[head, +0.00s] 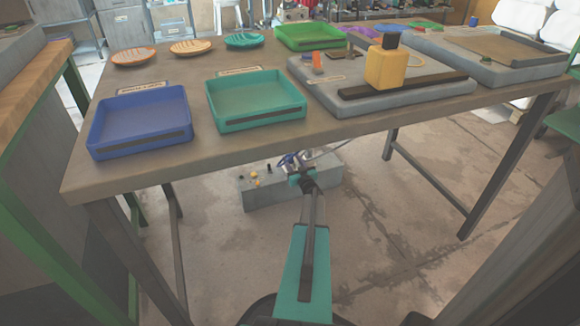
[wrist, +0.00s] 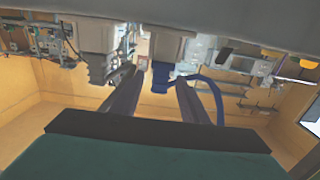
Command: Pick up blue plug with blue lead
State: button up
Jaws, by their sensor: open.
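The blue plug (wrist: 162,76) shows in the wrist view, hanging below a light-coloured block between my two fingers. Its blue lead (wrist: 213,90) curves off to the right, passing behind or beside the right finger. My gripper (wrist: 158,98) is open, with one finger on each side of the plug and visible space on both sides. I cannot tell how far the fingertips reach along the plug. In the head view my gripper (head: 299,163) is low, under the table's front edge at a grey box (head: 325,182). The plug is too small there to make out clearly.
A grey ribbed plug-like part (wrist: 103,68) hangs left of the fingers in the wrist view. The table (head: 190,160) overhangs my arm in the head view. It bears a blue tray (head: 112,148), a teal tray (head: 222,123) and a yellow block (head: 384,72).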

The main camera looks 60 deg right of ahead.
jog(key=shift+w+d, duration=0.35)
jog(key=shift+w, duration=0.15)
grip_shut()
jog(key=shift+r, duration=0.15)
jog(key=shift+r+p, duration=0.55)
jog(key=shift+r, duration=0.25)
notch_tip(320, 180, up, 2)
jog(key=shift+r+p, duration=0.1)
jog(key=shift+p, duration=0.6)
jog(key=s+a+p, duration=0.2)
jog(key=s+a, duration=0.1)
jog(key=s, duration=0.4)
jog(key=s+a+p, duration=0.2)
jog(key=s, duration=0.6)
jog(key=shift+a+r+p, duration=0.35)
jog(key=shift+a+r, duration=0.05)
jog(key=shift+r, duration=0.05)
